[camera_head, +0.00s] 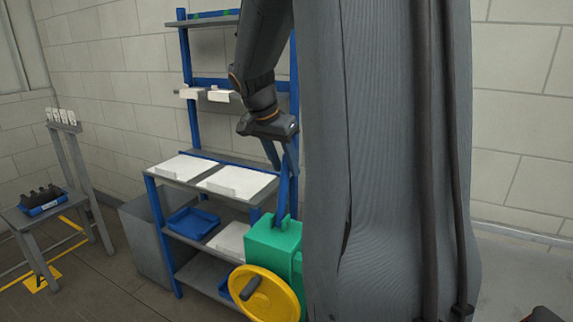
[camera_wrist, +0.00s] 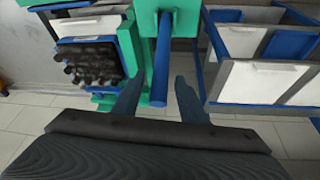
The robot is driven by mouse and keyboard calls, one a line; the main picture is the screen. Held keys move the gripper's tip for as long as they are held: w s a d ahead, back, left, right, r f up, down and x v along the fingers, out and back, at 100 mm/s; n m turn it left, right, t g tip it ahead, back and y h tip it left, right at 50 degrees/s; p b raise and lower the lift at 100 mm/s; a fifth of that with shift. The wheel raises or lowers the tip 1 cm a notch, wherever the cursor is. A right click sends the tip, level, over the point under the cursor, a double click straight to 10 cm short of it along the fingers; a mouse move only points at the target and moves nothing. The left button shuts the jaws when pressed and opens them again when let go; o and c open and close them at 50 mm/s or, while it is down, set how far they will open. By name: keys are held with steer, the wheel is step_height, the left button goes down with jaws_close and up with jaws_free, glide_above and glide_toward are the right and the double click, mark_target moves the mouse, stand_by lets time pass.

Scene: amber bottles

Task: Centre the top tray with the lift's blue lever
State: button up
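The lift's blue lever (camera_wrist: 161,68) runs down the middle of the wrist view beside a green frame (camera_wrist: 130,45). My gripper (camera_wrist: 157,88) is open, with one finger on each side of the lever's lower end. I cannot tell whether either finger touches it. A blue tray (camera_wrist: 62,42) with several dark bottles (camera_wrist: 92,62) shows left of the green frame. In the head view, my gripper (camera_head: 281,157) points down above the green lift body (camera_head: 270,240), and the blue lever (camera_head: 283,195) rises towards it. My arm and body hide much of the lift.
A yellow handwheel (camera_head: 267,293) is on the lift's front. A blue rack (camera_head: 188,90) with white trays (camera_head: 238,182) and a blue bin (camera_head: 193,222) stands behind. A grey table (camera_head: 18,219) with a bottle tray (camera_head: 42,207) is at left. Floor between is clear.

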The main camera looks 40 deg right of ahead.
steer(key=shift+d+f, duration=0.25)
steer(key=shift+f, duration=0.4)
jaws_close()
